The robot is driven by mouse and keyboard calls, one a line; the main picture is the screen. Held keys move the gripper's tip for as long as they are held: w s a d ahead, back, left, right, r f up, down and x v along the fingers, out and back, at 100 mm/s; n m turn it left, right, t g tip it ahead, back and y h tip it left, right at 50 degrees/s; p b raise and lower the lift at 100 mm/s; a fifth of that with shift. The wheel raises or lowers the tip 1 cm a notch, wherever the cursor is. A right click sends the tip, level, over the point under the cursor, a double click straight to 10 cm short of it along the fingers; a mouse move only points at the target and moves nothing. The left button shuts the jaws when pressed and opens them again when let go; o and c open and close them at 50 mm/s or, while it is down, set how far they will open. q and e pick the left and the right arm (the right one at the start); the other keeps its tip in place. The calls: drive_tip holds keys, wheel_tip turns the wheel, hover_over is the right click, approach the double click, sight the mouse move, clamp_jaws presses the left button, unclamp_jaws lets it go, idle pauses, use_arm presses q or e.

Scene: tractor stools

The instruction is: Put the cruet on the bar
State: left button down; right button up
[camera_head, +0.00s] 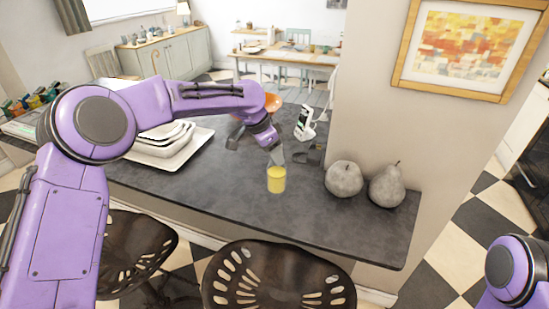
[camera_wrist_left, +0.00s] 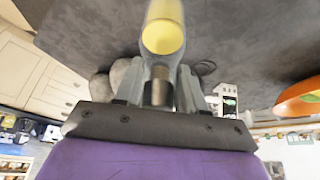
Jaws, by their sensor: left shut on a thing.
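The cruet (camera_head: 276,180) is a small glass vessel with yellow liquid and a grey neck. My left gripper (camera_head: 277,158) is shut on its neck from above. In the left wrist view the cruet (camera_wrist_left: 163,38) stands out between the two fingers (camera_wrist_left: 158,92). The bar (camera_head: 230,190) is a dark grey counter under the cruet. I cannot tell whether the cruet's base touches it. Of my right arm only a purple part shows at the lower right; its gripper is out of view.
A stone apple (camera_head: 343,179) and pear (camera_head: 387,185) stand right of the cruet. White stacked dishes (camera_head: 160,150) lie to the left. A white phone-like device (camera_head: 305,122) and an orange bowl (camera_head: 272,103) are behind. Two tractor stools (camera_head: 275,277) stand in front.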

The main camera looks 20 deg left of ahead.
use_arm(q)
drive_tip(key=shift+w+a+f, duration=0.25)
drive_tip(key=shift+w+f, duration=0.35)
drive_tip(key=shift+f, duration=0.1)
drive_tip(key=shift+w+f+p, duration=0.1)
drive_tip(key=shift+f+p, duration=0.4)
drive_tip(key=shift+f, duration=1.25)
drive_tip(key=c, duration=0.6)
unclamp_jaws()
drive_tip(key=shift+c, duration=0.2)
drive_tip(key=b+v, duration=0.2)
drive_tip(key=v, duration=1)
